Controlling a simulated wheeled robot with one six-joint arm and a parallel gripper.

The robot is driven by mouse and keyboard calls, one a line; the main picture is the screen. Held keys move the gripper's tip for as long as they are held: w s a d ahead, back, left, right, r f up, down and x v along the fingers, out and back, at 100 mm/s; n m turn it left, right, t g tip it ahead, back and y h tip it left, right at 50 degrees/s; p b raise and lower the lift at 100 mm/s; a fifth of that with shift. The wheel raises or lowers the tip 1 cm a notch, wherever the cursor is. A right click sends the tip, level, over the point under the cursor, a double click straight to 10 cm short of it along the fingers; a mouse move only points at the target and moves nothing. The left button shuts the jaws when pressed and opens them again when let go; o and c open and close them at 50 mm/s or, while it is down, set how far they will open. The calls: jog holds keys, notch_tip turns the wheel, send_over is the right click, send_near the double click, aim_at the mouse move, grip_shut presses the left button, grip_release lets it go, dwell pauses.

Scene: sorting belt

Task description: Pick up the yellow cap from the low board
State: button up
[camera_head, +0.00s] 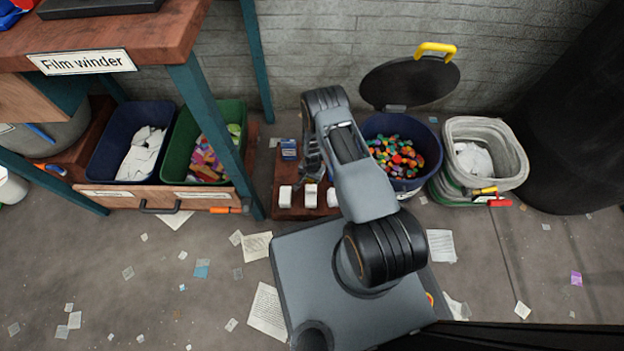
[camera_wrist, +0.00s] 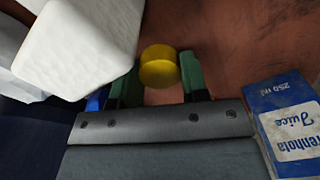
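The yellow cap (camera_wrist: 160,68) is in the upper middle of the wrist view, between the green fingertips of my gripper (camera_wrist: 161,75). Both fingertips appear to touch its sides. The low board (camera_wrist: 225,35) is the reddish-brown surface behind it; whether the cap rests on it or is clear of it cannot be told.
A white block (camera_wrist: 85,45) is close on the left. A blue bin (camera_head: 425,178) of colourful pieces stands right of the board, and a green bin (camera_head: 240,125) left.

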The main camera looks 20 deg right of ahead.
jog(key=c, duration=0.3)
jog(key=shift+c, duration=0.2)
